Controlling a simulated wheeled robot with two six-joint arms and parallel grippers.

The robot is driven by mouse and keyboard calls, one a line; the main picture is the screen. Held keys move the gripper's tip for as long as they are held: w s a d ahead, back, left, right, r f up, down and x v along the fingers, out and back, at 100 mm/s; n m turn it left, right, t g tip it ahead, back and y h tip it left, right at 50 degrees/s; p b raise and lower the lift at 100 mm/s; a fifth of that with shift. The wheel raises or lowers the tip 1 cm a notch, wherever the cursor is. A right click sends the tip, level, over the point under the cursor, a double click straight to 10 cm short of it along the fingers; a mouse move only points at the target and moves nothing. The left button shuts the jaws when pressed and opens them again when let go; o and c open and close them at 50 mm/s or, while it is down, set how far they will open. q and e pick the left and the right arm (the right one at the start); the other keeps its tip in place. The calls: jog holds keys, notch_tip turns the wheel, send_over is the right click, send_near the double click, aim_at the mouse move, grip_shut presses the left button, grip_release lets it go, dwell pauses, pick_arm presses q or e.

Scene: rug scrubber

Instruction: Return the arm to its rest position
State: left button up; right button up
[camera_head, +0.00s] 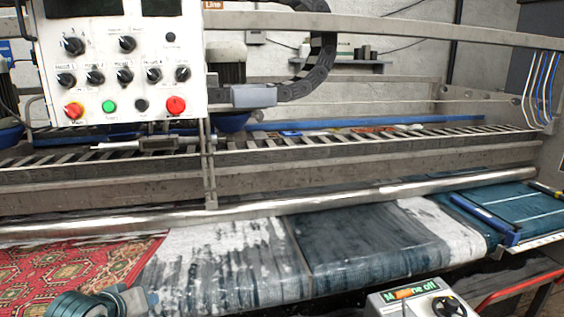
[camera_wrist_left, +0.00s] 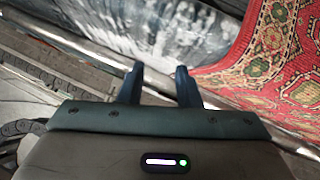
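My left arm (camera_head: 90,304) shows at the bottom left of the head view, low in front of the red patterned rug. In the left wrist view my left gripper (camera_wrist_left: 158,72) has its two dark fingers apart, with nothing between them. Beyond the fingers lie a metal bar, the wet grey-white belt and the red rug (camera_wrist_left: 268,55). I cannot tell how far the fingers are from them. My right arm and right gripper are not in view.
A control panel (camera_head: 120,50) with knobs and red and green buttons hangs at upper left. The scrubber's metal frame (camera_head: 330,170) spans the view above the wet belt (camera_head: 350,240). A small "off" box (camera_head: 420,299) stands at lower right, beside a red rail (camera_head: 520,289).

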pick_arm(q)
jog(key=s+d+f+m+g+y, duration=0.1)
jog(key=s+f+m+g, duration=0.2)
jog(key=s+f, duration=0.95)
jog(key=s+d+f+m+g, duration=0.25)
jog(key=s+f, duration=0.65)
jog(key=s, duration=0.7)
jog(key=a+f+g, duration=0.1)
jog(key=a+f, duration=0.1)
jog(key=f, duration=1.3)
jog(key=a+f+g, duration=0.1)
jog(key=a+f, duration=0.1)
jog(key=f, duration=1.4)
jog(key=s+f+g, duration=0.1)
jog(key=s+f, duration=1.7)
jog(key=shift+s+a, duration=0.35)
jog(key=shift+s, duration=0.05)
